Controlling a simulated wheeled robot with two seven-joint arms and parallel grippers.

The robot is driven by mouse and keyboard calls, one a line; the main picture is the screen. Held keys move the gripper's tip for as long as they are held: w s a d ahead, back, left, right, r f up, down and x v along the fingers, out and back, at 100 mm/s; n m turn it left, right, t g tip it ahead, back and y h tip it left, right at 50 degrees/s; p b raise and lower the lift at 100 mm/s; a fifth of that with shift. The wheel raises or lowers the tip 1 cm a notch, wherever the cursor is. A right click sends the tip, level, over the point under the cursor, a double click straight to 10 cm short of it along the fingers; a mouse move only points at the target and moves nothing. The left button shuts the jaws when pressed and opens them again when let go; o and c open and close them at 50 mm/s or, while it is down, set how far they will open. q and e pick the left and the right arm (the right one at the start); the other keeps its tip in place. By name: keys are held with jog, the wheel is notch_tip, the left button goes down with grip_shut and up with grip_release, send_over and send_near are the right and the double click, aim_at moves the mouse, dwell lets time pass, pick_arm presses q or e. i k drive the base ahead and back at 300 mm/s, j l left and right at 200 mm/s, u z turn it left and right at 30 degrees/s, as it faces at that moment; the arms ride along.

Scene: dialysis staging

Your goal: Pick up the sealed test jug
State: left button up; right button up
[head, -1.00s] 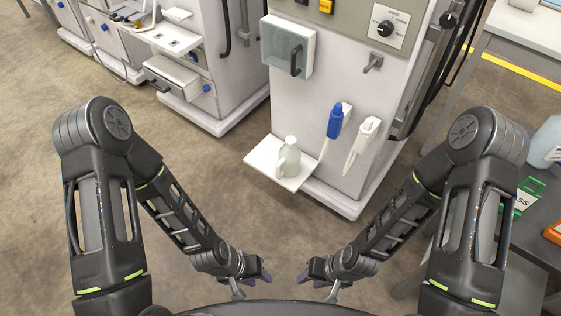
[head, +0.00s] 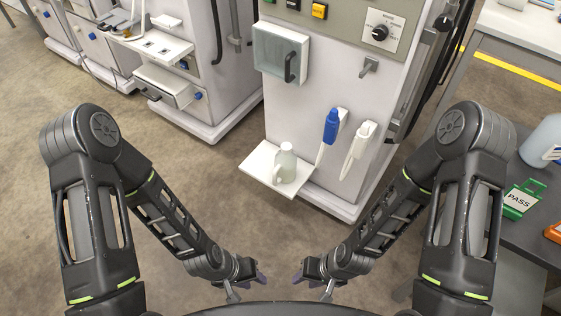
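The jug (head: 286,163) is a small, pale, translucent container with a cap and a side handle. It stands upright on a white fold-out shelf (head: 262,172) low on the front of the dialysis machine (head: 305,120). My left gripper (head: 262,278) and my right gripper (head: 298,278) are low in the view, in front of the shelf and well apart from the jug. Their fingers are small and dark, and I cannot tell whether they are open or shut. Nothing shows between them.
A blue connector (head: 331,126) and a white connector (head: 361,141) with hoses hang right of the jug. A dark table (head: 535,238) at the right carries a green PASS box (head: 523,200) and a large pale container (head: 545,142). Floor is clear before the shelf.

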aim_at(285, 160)
jog(key=i+j+u, duration=0.1)
jog(key=i+j, duration=1.15)
